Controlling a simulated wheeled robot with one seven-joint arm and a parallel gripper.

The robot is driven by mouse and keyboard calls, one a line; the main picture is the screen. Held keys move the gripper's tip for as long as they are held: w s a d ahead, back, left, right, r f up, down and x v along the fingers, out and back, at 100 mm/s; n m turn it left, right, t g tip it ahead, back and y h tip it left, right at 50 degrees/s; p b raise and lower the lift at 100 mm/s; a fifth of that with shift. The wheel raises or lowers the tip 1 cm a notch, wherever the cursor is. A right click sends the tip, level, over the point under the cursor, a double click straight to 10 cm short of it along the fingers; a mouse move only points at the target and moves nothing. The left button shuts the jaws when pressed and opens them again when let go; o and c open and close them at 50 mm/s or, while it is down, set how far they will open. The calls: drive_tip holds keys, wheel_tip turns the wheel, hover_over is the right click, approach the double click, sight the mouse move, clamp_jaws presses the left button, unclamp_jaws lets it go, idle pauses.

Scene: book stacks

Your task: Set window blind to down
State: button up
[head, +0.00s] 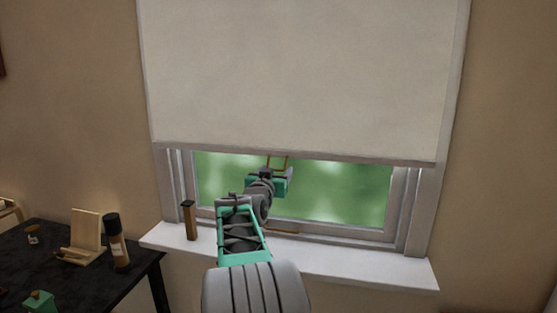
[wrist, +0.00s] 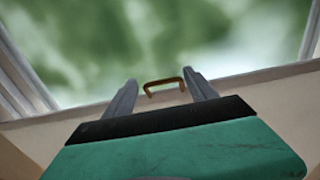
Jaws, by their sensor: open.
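The window blind (head: 300,75) is a cream roller blind. It covers the upper part of the window, and its bottom bar (head: 300,153) hangs above the lower pane. A brass loop handle (head: 278,162) hangs just under the bar, near the middle. My gripper (head: 276,174) is in front of the glass, close to this loop. In the wrist view, the open fingers (wrist: 162,88) point at a brass handle (wrist: 163,85), which appears between the fingertips. I cannot tell whether the fingers touch it.
The window glass (head: 340,190) shows green outside. The white sill (head: 350,267) juts out below, with a small brown upright object (head: 189,220) on its left. A dark table (head: 110,275) at left holds a wooden stand (head: 86,235), a bottle (head: 116,240) and a green box (head: 39,301).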

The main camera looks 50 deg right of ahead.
sight(277, 170)
drive_tip(key=x, duration=0.4)
drive_tip(key=shift+w+d+p, duration=0.1)
drive_tip(key=shift+d+p, duration=0.05)
drive_tip(key=shift+p, duration=0.2)
drive_tip(key=shift+c, duration=0.5)
clamp_jaws()
